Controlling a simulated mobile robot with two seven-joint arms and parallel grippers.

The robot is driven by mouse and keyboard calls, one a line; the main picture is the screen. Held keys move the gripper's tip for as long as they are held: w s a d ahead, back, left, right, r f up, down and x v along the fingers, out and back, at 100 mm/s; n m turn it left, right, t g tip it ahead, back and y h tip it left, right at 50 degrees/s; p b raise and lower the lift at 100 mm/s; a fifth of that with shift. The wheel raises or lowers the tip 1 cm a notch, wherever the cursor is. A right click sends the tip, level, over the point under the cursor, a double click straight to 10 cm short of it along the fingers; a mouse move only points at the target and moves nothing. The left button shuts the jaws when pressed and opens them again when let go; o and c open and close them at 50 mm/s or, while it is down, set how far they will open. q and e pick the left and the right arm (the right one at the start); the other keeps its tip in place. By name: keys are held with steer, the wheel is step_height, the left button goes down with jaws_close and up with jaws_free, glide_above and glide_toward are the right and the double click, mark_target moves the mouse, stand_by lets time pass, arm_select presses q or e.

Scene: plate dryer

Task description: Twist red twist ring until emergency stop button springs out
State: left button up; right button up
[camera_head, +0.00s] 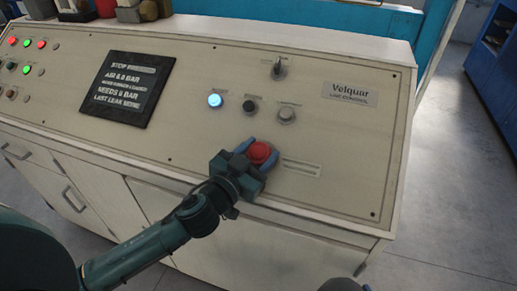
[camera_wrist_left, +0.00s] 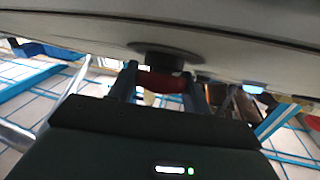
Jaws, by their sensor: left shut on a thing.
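The red twist ring (camera_head: 260,152) of the emergency stop button sits on the front of the cream control panel (camera_head: 330,160), right of its middle. My left gripper (camera_head: 257,152) is shut on it, with one blue-grey finger on each side of the red ring. In the left wrist view the red ring (camera_wrist_left: 162,82) shows between the two fingers (camera_wrist_left: 162,88), below a dark round base (camera_wrist_left: 165,58) on the panel. Whether the button is pressed in or out cannot be told.
Above the button are a lit blue-white button (camera_head: 215,100), a dark button (camera_head: 249,105), a grey button (camera_head: 286,114) and a selector switch (camera_head: 279,68). A black sign (camera_head: 126,87) is at left. Free floor (camera_head: 450,170) lies to the right.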

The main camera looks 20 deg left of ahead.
arm_select(q)
steer(key=shift+r+m+g+h+p, duration=0.3)
steer(key=shift+m+h+p, duration=0.35)
steer(key=shift+m, duration=0.25)
steer(key=shift+f+m+g+h+p, duration=0.15)
steer(key=shift+m+g+h+p, duration=0.3)
steer(key=shift+m+h, duration=0.3)
steer(key=o, duration=1)
steer(key=shift+w+f, duration=0.1)
steer(key=shift+f, duration=0.05)
steer(key=shift+s+a, duration=0.1)
steer(key=shift+s, duration=0.2)
steer(key=b+v, duration=0.2)
steer(key=v, duration=1)
steer(key=shift+s+a, duration=0.2)
